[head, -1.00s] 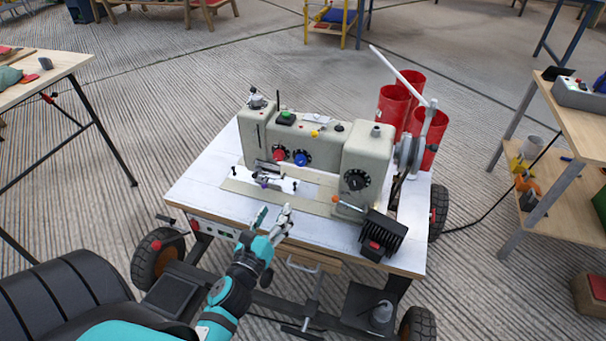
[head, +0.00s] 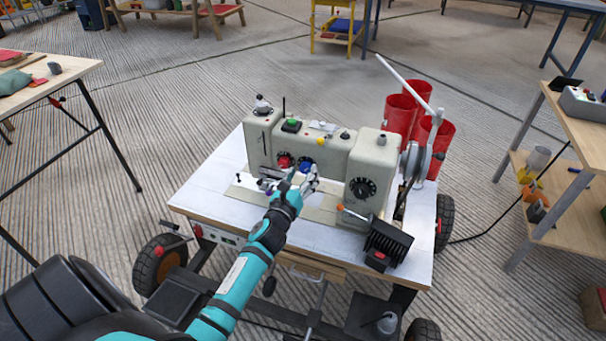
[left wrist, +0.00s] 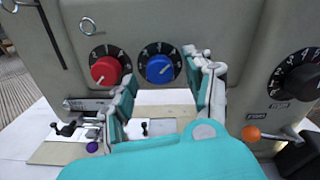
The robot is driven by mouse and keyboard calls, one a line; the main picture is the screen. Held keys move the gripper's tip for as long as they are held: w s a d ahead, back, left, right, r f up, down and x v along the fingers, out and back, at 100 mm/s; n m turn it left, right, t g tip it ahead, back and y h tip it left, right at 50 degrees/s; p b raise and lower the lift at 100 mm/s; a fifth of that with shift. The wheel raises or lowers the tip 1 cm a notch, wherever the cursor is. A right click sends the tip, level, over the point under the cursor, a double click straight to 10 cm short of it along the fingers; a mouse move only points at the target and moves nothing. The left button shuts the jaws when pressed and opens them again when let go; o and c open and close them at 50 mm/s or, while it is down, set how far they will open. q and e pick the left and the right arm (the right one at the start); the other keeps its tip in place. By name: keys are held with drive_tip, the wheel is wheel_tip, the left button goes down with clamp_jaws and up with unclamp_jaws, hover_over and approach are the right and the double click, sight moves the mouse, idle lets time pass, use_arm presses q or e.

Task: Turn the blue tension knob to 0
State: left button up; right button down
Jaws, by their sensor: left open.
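The blue tension knob (left wrist: 159,68) sits on a black numbered dial on the front of the grey-green sewing machine (left wrist: 230,30). In the left wrist view its pointer mark is hard to read against the numbers. The blue knob also shows in the head view (head: 306,166), partly behind the gripper. My left gripper (head: 297,180) is open and empty in front of the knob. In the left wrist view its fingers (left wrist: 165,98) stand either side and a little below the knob, apart from it. My right gripper is not in view.
A red knob (left wrist: 106,70) on a similar dial is just left of the blue one. A black dial (left wrist: 302,80) and an orange-tipped lever (left wrist: 251,133) are to the right. The white tabletop (head: 205,190) is clear at left.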

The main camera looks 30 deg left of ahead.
use_arm(q)
drive_tip(key=shift+w+a, duration=0.15)
drive_tip(key=shift+w, duration=0.45)
clamp_jaws()
drive_tip(key=shift+n, duration=0.3)
